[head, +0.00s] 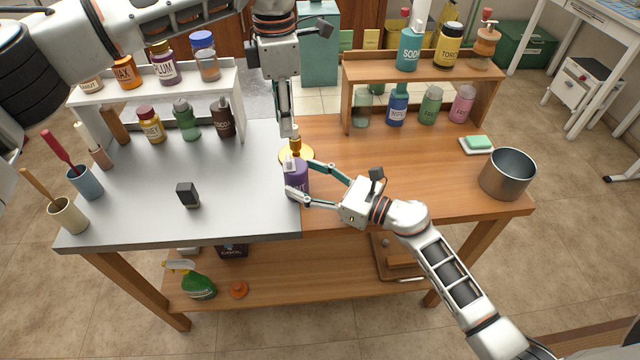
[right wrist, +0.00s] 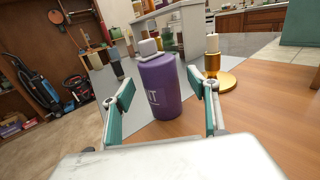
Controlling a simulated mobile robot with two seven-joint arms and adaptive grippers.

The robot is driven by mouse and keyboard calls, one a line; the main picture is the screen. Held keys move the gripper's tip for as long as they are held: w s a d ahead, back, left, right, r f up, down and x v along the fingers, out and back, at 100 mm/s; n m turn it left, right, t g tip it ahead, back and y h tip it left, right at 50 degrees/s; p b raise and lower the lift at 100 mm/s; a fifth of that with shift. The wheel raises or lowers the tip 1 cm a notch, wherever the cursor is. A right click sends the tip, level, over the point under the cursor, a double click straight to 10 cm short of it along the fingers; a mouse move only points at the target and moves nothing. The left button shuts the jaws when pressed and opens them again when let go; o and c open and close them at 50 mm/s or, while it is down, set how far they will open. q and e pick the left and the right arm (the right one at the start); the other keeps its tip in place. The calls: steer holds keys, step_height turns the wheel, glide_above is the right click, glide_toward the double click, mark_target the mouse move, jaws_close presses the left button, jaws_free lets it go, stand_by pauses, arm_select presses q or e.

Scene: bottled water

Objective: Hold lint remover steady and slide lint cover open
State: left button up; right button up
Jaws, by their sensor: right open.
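A purple bottle (head: 299,179) with a white top stands upright on the table; the end of its label, "NT", shows. It also shows in the right wrist view (right wrist: 165,95). My right gripper (head: 303,178) is open, its two teal fingers on either side of the bottle; in the right wrist view (right wrist: 165,98) gaps show on both sides. No separate lint cover can be made out.
The brass stand also shows in the right wrist view (right wrist: 229,80), right of the bottle. A white shelf (head: 228,97) and a wooden shelf (head: 385,72) with bottles stand behind. A dark block (head: 188,195) lies left, a metal pot (head: 508,175) right. The table between has clear room.

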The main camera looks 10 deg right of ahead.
steer(key=shift+x, duration=1.35)
steer(key=shift+c, duration=0.3)
steer(key=c, duration=1.2)
steer(key=shift+c, duration=0.2)
steer(key=o, duration=0.6)
steer(key=c, duration=0.4)
